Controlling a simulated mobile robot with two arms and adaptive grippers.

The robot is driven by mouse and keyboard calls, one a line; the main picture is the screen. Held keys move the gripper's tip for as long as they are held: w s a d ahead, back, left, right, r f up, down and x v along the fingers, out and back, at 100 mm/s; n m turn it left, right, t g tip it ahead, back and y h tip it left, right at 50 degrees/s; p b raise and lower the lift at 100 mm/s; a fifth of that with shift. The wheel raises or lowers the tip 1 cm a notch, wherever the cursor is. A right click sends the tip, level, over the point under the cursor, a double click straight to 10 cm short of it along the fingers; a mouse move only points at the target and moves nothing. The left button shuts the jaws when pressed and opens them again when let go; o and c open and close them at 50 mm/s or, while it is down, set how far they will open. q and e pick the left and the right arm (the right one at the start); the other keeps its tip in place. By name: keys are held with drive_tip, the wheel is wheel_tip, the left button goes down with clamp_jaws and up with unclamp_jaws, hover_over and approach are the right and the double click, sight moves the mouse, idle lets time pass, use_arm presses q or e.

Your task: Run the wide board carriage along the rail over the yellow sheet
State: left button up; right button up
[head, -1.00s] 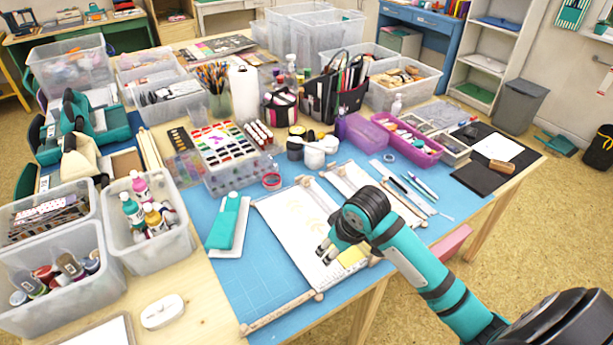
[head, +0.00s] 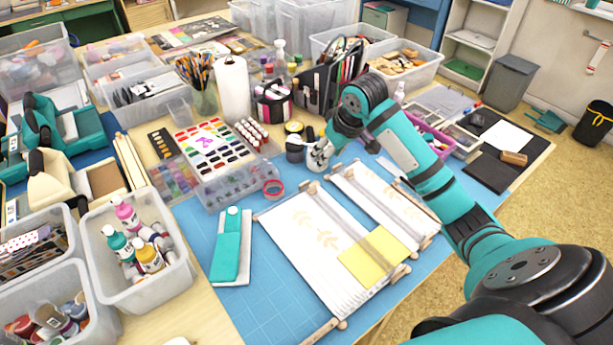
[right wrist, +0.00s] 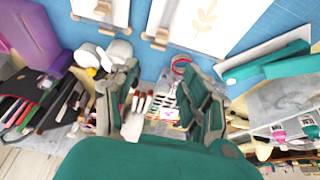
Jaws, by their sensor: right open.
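The wide board (head: 318,238) lies on the blue mat in the head view. It is white with pale leaf prints and has wooden bars with round knobs at its ends. I cannot tell its carriage from its bars. The yellow sheet (head: 375,258) lies flat across the near right part of the boards. A narrower white board (head: 385,205) lies to the right. My right gripper (head: 318,155) is open and empty beyond the far ends of the boards, by the small pots. In the right wrist view its fingers (right wrist: 155,105) are apart, with the wide board (right wrist: 205,25) at the top.
A paint palette (head: 210,150), a red tape ring (head: 273,189) and a dark pot (head: 296,150) stand beyond. A bottle bin (head: 112,283) is at left. Blue mat is bare between tray and board.

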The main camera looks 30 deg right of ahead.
approach(313, 184)
drive_tip(key=x, duration=0.8)
drive_tip(key=shift+a+f, duration=0.1)
drive_tip(key=shift+f, duration=0.05)
drive_tip(key=shift+w+f, duration=0.15)
drive_tip(key=shift+f, duration=0.15)
drive_tip(key=shift+w+f, duration=0.1)
drive_tip(key=shift+f, duration=0.1)
clamp_jaws()
use_arm(q)
drive_tip(key=s, duration=0.3)
drive_tip(key=shift+s, duration=0.15)
